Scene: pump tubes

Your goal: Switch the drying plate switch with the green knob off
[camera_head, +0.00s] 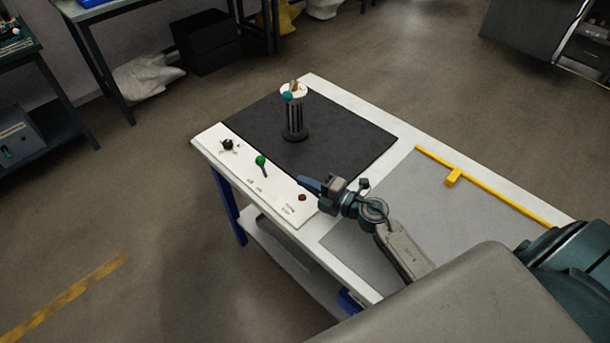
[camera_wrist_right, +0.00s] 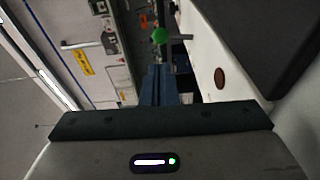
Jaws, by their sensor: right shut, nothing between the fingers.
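The switch with the green knob (camera_head: 260,160) stands on the white control panel (camera_head: 236,150) at the left edge of the drying plate. Its lever is short and upright, with a slight tilt. My right gripper (camera_head: 302,180) is shut and empty, a little to the right of the green knob and apart from it. In the right wrist view the green knob (camera_wrist_right: 159,35) shows just beyond the tip of my shut right fingers (camera_wrist_right: 158,75). I cannot tell the exact gap. My left gripper is in neither view.
The black drying plate (camera_head: 345,135) bears a dark rack (camera_head: 294,125) with a white top. A black knob (camera_head: 227,145) and a dark red button (camera_head: 302,197) sit on the same panel. A yellow bar (camera_head: 490,189) lies on the table's right side.

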